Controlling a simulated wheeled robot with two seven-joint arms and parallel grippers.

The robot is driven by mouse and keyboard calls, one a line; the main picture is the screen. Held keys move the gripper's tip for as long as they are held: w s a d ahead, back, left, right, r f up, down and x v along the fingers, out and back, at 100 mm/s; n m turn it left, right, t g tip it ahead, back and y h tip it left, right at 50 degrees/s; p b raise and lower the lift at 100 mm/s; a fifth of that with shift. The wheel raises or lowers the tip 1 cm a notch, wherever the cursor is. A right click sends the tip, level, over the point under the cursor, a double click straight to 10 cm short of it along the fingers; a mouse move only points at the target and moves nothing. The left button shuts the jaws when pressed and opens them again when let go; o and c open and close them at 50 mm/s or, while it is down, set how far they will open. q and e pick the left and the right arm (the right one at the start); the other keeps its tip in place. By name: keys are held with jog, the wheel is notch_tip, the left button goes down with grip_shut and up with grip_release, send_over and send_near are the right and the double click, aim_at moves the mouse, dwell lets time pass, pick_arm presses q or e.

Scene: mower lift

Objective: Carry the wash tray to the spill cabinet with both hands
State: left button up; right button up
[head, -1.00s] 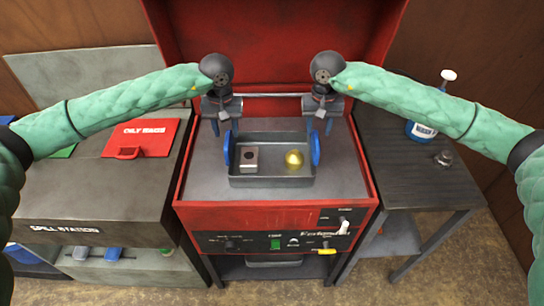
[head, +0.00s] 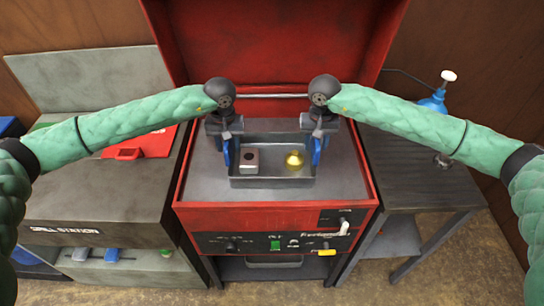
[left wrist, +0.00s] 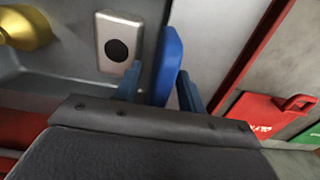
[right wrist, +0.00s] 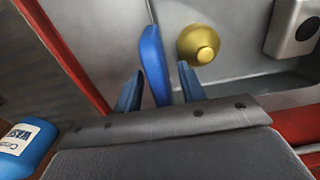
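The wash tray (head: 272,182) is a grey metal pan on the deck of the red washer. It holds a grey block with a dark round spot (head: 250,162) and a gold rounded part (head: 294,162). Blue handles stand at its left and right ends. My left gripper (head: 227,150) is open, its fingers on either side of the left handle (left wrist: 168,62), with a gap visible. My right gripper (head: 317,148) is open, its fingers on either side of the right handle (right wrist: 153,62), also with a gap. The tray rests on the deck.
The grey spill cabinet (head: 95,195), marked spill station, stands to the left with a red lid (head: 150,143) on top. A dark side table (head: 415,185) with a blue bottle (head: 434,103) stands to the right. The washer's raised red lid (head: 275,45) is behind.

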pick_arm(q)
jog(key=shift+f, duration=0.75)
pick_arm(e)
jog(key=shift+f, duration=0.75)
pick_arm(q)
grip_shut()
pick_arm(e)
grip_shut()
jog(key=shift+r, duration=0.1)
